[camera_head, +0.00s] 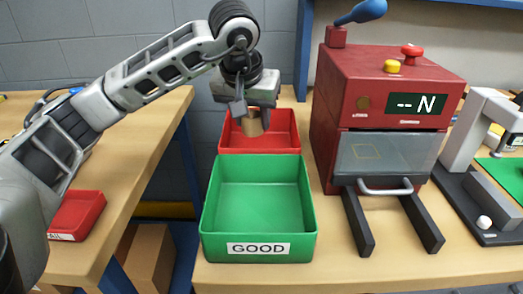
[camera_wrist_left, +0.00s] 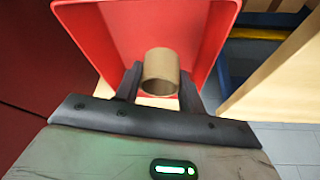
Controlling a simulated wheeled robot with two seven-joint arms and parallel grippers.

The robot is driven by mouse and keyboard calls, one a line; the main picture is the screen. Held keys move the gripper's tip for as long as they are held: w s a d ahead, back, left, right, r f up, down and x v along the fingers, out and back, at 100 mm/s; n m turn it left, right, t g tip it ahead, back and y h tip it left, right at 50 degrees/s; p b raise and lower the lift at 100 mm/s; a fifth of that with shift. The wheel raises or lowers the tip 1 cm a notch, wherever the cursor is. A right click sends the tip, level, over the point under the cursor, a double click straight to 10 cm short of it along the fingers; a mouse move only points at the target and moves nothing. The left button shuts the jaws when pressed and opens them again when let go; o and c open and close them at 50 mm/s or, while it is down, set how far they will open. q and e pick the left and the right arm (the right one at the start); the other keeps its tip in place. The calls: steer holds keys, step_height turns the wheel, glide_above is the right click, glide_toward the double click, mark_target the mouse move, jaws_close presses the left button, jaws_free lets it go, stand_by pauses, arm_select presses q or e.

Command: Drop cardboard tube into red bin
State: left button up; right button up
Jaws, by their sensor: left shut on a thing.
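A short brown cardboard tube (camera_head: 252,124) is held between the two fingers of my left gripper (camera_head: 248,108), which is shut on it. The tube hangs over the red bin (camera_head: 284,131) behind the green bin. In the left wrist view the tube (camera_wrist_left: 161,68) shows its round open end between the dark fingers (camera_wrist_left: 160,80), with the red bin's inside (camera_wrist_left: 205,28) beyond it. How far the tube is above the bin's floor is hard to tell. My right gripper is not in view.
A green bin (camera_head: 258,249) labelled GOOD stands in front of the red bin. A red machine (camera_head: 340,100) with a glass door stands to the right. Another red tray (camera_head: 78,213) sits on the left table (camera_head: 135,165). A gap separates the two tables.

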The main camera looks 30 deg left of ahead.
arm_select(q)
steer(key=o, duration=1)
steer(key=shift+o, duration=0.2)
steer(key=shift+r, duration=0.15)
steer(key=p+v, duration=0.3)
steer(key=v, duration=1.2)
steer(key=shift+s+r+p, duration=0.25)
steer(key=shift+r+p, duration=0.05)
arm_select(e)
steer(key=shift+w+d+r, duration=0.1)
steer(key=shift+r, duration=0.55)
